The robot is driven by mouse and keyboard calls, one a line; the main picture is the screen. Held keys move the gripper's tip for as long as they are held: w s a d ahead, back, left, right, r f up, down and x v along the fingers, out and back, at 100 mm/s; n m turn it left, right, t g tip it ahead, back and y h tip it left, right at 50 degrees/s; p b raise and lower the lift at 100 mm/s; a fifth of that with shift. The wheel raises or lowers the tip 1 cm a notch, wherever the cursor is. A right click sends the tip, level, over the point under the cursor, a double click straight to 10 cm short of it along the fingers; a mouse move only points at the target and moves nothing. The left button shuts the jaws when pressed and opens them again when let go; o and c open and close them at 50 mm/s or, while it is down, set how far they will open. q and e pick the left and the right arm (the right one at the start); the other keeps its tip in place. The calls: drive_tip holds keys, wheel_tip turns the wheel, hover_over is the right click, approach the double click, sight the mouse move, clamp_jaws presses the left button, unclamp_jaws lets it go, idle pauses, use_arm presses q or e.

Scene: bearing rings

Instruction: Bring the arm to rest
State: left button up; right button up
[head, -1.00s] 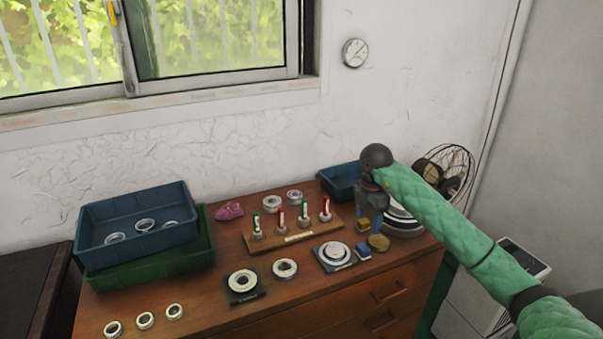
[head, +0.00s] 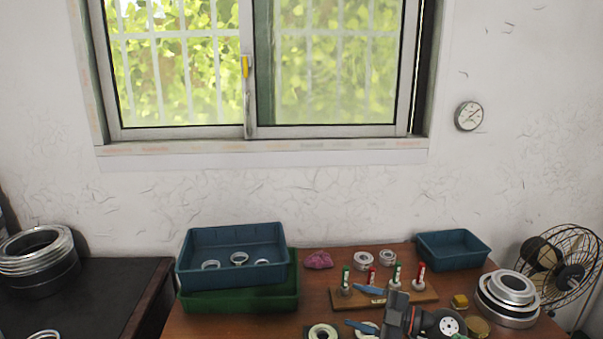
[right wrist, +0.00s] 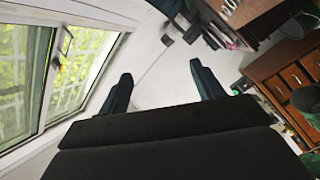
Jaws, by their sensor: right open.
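My right gripper (head: 353,305) is at the bottom of the head view, in front of the peg board (head: 428,297). Its two blue fingers point left, apart, with nothing between them. The right wrist view shows the same open fingers (right wrist: 161,70) with an empty gap, the wall and window beyond. The gripper hides part of the board's front and some rings on the dresser. My left gripper is in neither view.
Stacked blue (head: 187,273) and green (head: 240,303) trays stand left of the board. A small blue bin (head: 453,251), stacked metal rings (head: 508,306) and a fan (head: 560,268) stand right. A dark table (head: 100,296) bears large rings (head: 38,262).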

drive_tip(key=s+d+r+m+t+h, duration=0.1)
drive_tip(key=d+m+t+h, duration=0.25)
drive_tip(key=m+t, duration=0.35)
drive_tip(key=s+d+m+t+h, duration=0.1)
drive_tip(key=d+m+t+h, duration=0.1)
drive_tip(key=m+t+h, duration=0.4)
drive_tip(key=s+d+f+m+g+h, duration=0.2)
drive_tip(key=s+d+f+m+h, duration=0.15)
drive_tip(key=f+m+h, duration=0.2)
drive_tip(key=s+d+f+m+g+h, duration=0.2)
drive_tip(key=s+d+f+m+h, duration=0.15)
drive_tip(key=f, duration=0.25)
drive_tip(key=s+a+f+g+y, duration=0.1)
drive_tip(key=s+a+f+g, duration=0.1)
drive_tip(key=s+f+g, duration=0.45)
drive_tip(key=s+a+f+g, duration=0.1)
drive_tip(key=s+f+g, duration=0.15)
drive_tip(key=s, duration=0.75)
drive_tip(key=s+a+f+g+y, duration=0.1)
drive_tip(key=s+a+f+g, duration=0.1)
drive_tip(key=s+f+g, duration=0.45)
drive_tip(key=s+a+f+y, duration=0.1)
drive_tip(key=s+a+f, duration=0.2)
drive_tip(key=f, duration=0.7)
drive_tip(key=a+t, duration=0.1)
drive_tip(key=a, duration=0.1)
drive_tip(key=shift+a, duration=0.4)
